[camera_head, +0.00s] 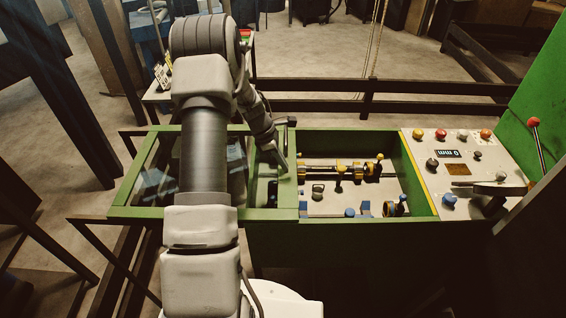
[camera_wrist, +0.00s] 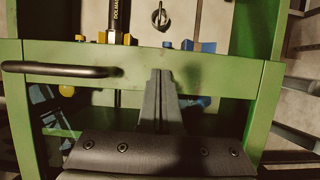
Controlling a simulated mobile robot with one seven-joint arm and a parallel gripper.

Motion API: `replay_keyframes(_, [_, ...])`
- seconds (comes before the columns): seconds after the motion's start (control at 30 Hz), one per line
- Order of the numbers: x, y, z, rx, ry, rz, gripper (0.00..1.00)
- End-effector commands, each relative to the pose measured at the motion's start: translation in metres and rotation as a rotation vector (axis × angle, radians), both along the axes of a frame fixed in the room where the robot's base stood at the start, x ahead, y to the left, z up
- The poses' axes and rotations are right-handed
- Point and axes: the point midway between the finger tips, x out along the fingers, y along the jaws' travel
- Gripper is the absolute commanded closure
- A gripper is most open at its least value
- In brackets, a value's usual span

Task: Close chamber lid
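The chamber lid (camera_head: 150,212) is a green frame with see-through panes. It lies to the left of the open chamber (camera_head: 420,180), whose inside shows in the head view. In the wrist view, the lid's green edge bar (camera_wrist: 210,68) runs across the picture and carries a black bar handle (camera_wrist: 58,70) at its left. My gripper (camera_head: 282,164) is over the lid's right end in the head view. In the wrist view, my gripper's fingers (camera_wrist: 165,75) are together, with nothing seen between them. Their tips overlap the edge bar, right of the handle; contact cannot be told.
Inside the chamber are a black and yellow rod (camera_head: 345,171) and blue blocks (camera_head: 364,209). A control panel (camera_head: 465,165) with coloured knobs and a red-tipped lever (camera_head: 535,125) stands at the right. A dark rail (camera_head: 400,108) runs behind the machine.

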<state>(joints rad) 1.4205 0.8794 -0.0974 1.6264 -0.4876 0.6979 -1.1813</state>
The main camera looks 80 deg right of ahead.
Motion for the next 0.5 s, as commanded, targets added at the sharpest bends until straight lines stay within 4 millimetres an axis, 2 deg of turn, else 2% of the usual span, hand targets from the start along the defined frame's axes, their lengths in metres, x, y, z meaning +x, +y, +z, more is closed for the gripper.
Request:
replay_keyframes(0.03, [0.002,0.004,-0.005,0.011,-0.003,0.001,1.00])
replay_keyframes(0.23, [0.010,0.005,-0.005,0.011,-0.003,0.004,1.00])
replay_keyframes(0.33, [0.026,0.007,-0.005,0.009,-0.003,0.006,1.00])
replay_keyframes(0.47, [0.058,0.013,-0.003,0.007,-0.004,0.010,1.00])
replay_keyframes(0.5, [0.058,0.012,0.010,0.001,-0.005,0.005,1.00])
